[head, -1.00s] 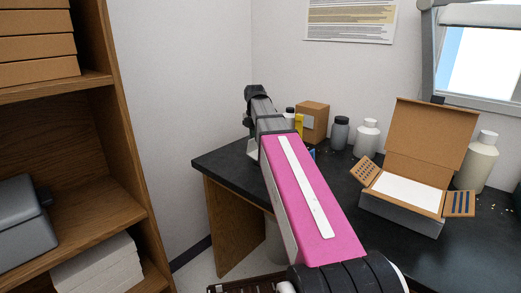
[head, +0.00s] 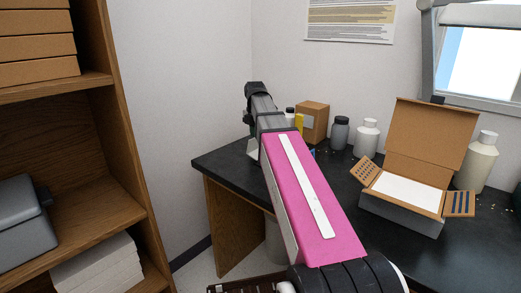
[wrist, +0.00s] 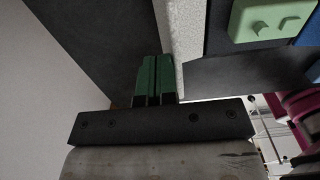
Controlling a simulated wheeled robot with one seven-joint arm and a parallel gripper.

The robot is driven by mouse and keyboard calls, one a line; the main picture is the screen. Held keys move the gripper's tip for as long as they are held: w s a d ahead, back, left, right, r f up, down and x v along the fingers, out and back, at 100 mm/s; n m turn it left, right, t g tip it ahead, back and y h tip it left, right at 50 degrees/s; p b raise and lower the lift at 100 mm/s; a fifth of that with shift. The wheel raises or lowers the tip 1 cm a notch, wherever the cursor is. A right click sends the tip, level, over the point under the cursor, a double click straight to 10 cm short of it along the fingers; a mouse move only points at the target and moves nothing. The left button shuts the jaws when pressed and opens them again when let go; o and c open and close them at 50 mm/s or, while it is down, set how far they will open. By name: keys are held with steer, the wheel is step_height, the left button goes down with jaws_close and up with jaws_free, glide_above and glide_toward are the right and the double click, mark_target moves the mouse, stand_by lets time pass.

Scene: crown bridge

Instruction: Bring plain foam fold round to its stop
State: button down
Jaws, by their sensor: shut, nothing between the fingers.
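In the wrist view a pale, speckled foam panel (wrist: 178,30), which looks like the plain foam fold, stands edge-on just right of my gripper (wrist: 153,62). Its green fingers are closed together with nothing between them. They are beside the panel, and I cannot tell whether they touch it. In the head view a small pale panel (head: 252,147) shows left of my arm's far end, over the desk's far left part. It may be the same foam; my pink arm hides most of what is there, including the fingertips.
In the wrist view a light green block (wrist: 268,18) and a blue part lie right of the foam. On the black desk (head: 320,185) are an open box with a raised cardboard lid (head: 425,138), a small carton (head: 312,122) and several bottles. Wooden shelves (head: 120,150) stand at left.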

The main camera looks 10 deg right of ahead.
steer(key=shift+s+d+r, duration=0.25)
steer(key=shift+s+d, duration=0.05)
steer(key=shift+s, duration=0.1)
steer(key=shift+s+d, duration=0.1)
steer(key=shift+s, duration=0.05)
steer(key=shift+s+d+r, duration=0.3)
steer(key=shift+s, duration=0.15)
stand_by(0.5)
